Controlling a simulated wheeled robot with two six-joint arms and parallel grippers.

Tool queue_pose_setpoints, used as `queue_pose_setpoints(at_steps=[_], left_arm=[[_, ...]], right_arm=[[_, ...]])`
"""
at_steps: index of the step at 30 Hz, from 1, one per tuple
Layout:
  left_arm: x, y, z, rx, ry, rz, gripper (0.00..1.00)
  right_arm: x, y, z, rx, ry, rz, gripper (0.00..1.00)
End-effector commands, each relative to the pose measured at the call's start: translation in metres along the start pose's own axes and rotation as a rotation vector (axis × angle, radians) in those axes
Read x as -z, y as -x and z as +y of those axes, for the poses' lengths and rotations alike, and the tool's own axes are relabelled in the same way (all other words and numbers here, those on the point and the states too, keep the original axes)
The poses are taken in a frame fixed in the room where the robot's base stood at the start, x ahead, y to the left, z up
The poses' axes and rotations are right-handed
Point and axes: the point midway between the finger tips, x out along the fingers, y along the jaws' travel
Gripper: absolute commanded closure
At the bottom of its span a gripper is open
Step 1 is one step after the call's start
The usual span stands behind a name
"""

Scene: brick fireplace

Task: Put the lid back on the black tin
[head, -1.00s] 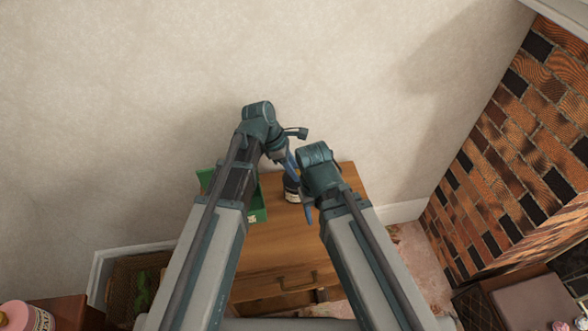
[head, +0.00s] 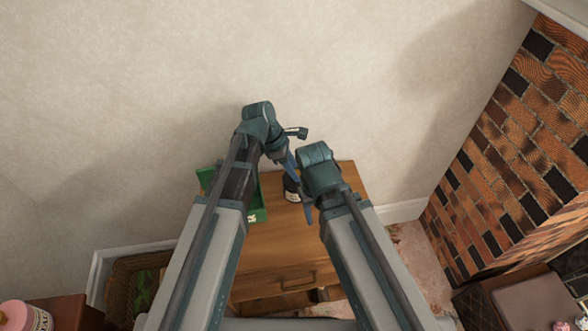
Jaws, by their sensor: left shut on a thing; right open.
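The black tin (head: 292,196) with a pale label stands on the wooden cabinet top, between my two grippers and partly hidden by them. My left gripper (head: 291,166) is at the tin's upper side with its blue fingers pointing down. It is shut on a small dark piece at the tin's top, which looks like the lid; its outline is too small and covered to tell whether it touches the tin. My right gripper (head: 307,212) is open beside the tin on the right, with its fingers partly hidden by its own wrist.
A green box (head: 258,214) sits on the cabinet (head: 268,248), left of the tin and partly behind my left arm. The wall is close behind. Bare cabinet top lies in front of the tin. A basket (head: 128,275) is at lower left, the brick fireplace (head: 520,150) at right.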

Motion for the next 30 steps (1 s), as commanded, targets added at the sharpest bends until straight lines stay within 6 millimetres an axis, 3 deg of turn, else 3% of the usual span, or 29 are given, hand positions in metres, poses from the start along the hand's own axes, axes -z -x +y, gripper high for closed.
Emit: queue_pose_setpoints(at_steps=[8, 9, 14, 15, 21, 26, 30], left_arm=[[0.0, -0.0002, 0.0, 0.0, 0.0, 0.0, 1.0], [0.0, -0.0002, 0.0, 0.0, 0.0, 0.0, 0.63], [0.0, -0.0002, 0.0, 0.0, 0.0, 0.0, 0.35], [0.0, -0.0002, 0.0, 0.0, 0.0, 0.0, 0.3], [0.0, -0.0002, 0.0, 0.0, 0.0, 0.0, 0.3], [0.0001, -0.0002, 0.0, 0.0, 0.0, 0.0, 0.01], [0.0001, -0.0002, 0.0, 0.0, 0.0, 0.0, 0.0]], right_arm=[[0.0, -0.0002, 0.0, 0.0, 0.0, 0.0, 0.5], [0.0, -0.0002, 0.0, 0.0, 0.0, 0.0, 0.5], [0.0, -0.0002, 0.0, 0.0, 0.0, 0.0, 0.5], [0.0, -0.0002, 0.0, 0.0, 0.0, 0.0, 0.5], [0.0, -0.0002, 0.0, 0.0, 0.0, 0.0, 0.5], [0.0, -0.0002, 0.0, 0.0, 0.0, 0.0, 0.5], [0.0, -0.0002, 0.0, 0.0, 0.0, 0.0, 0.5]])
